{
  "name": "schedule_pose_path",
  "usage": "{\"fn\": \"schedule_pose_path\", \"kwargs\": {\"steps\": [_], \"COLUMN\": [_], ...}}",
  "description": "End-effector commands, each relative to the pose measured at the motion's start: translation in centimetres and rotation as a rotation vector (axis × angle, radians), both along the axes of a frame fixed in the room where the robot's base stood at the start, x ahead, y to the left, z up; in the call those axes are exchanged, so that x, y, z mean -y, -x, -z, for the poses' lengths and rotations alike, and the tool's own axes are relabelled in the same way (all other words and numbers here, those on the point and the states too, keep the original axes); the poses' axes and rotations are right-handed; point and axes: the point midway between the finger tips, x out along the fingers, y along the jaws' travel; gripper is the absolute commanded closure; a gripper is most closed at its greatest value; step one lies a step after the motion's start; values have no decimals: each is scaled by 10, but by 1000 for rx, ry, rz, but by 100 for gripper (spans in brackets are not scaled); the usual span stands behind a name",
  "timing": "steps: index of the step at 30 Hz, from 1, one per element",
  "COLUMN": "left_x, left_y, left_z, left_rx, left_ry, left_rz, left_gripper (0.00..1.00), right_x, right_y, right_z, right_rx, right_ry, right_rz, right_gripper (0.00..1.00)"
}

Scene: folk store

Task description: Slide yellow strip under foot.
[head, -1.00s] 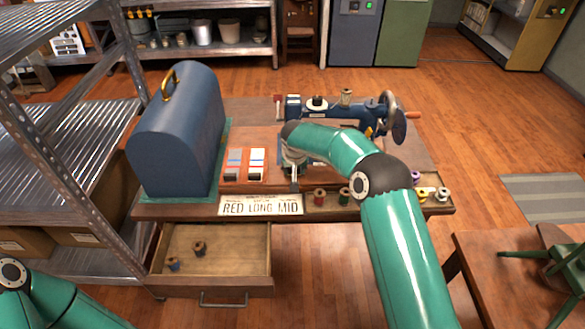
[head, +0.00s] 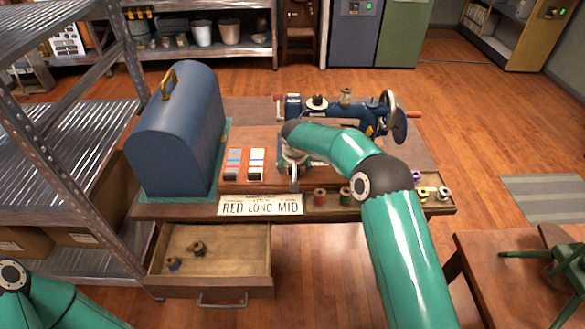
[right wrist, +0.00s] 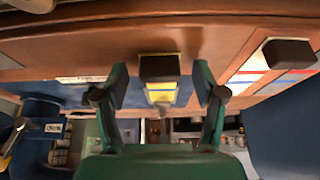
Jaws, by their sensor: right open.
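The yellow strip (right wrist: 160,87), with a dark block at one end, lies between the fingers of my right gripper (right wrist: 158,92) in the right wrist view. The fingers are open on either side of it, with gaps visible. In the head view my right gripper (head: 294,181) is low over the table in front of the blue sewing machine (head: 368,118), and my arm hides the yellow strip. The machine's foot is hidden behind my arm. Only part of my left arm shows at the lower left; its gripper is out of view.
Two other strips (head: 234,162) (head: 256,162) with dark blocks lie left of my right gripper. A blue domed case (head: 185,130) stands at the left. A card (head: 260,206) and several spools line the front edge. An open drawer (head: 235,250) holds spools.

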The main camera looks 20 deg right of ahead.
Motion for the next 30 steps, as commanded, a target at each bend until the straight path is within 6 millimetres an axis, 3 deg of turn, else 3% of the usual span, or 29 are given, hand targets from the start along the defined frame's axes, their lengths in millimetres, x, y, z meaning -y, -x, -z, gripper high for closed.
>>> {"fn": "schedule_pose_path", "kwargs": {"steps": [8, 21, 30], "left_x": [0, 0, 0], "left_y": [0, 0, 0], "left_z": [-1, 0, 0], "left_rx": [0, 0, 0], "left_ry": [0, 0, 0], "left_rz": [0, 0, 0], "left_gripper": [60, 60, 60], "right_x": [-1, -10, -14], "right_y": [3, 33, 45], "right_z": [-8, -80, -107], "right_rx": [1, 2, -1], "right_ry": [0, 0, 0], "right_rz": [0, 0, -1], "right_gripper": [30, 30, 30]}}
